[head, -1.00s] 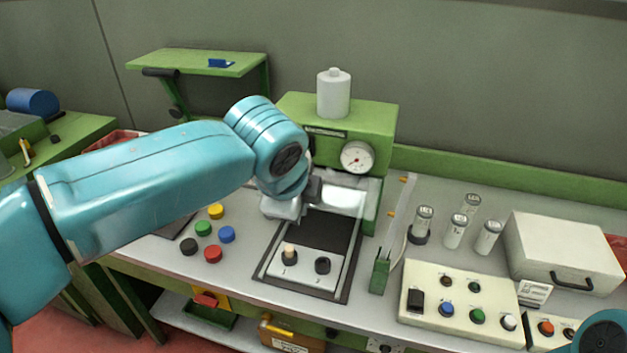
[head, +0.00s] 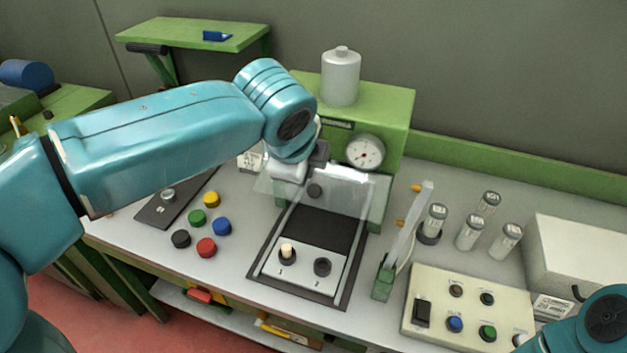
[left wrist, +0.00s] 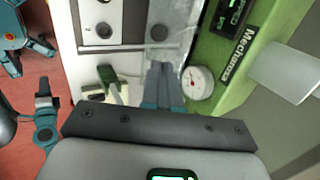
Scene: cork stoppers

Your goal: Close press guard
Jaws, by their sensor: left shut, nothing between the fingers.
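The green press (head: 392,105), with a round gauge and a white cylinder on top, stands at the back centre. Its clear guard (head: 345,190) is a transparent sheet, tilted in front of the press opening and above the dark bed. My left gripper (head: 288,172) is at the upper left of the guard, its fingertips not clear in the head view. In the left wrist view its two fingers (left wrist: 160,80) are together with nothing between them, close to the clear sheet; contact cannot be told.
Several coloured caps (head: 209,222) lie to the left.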

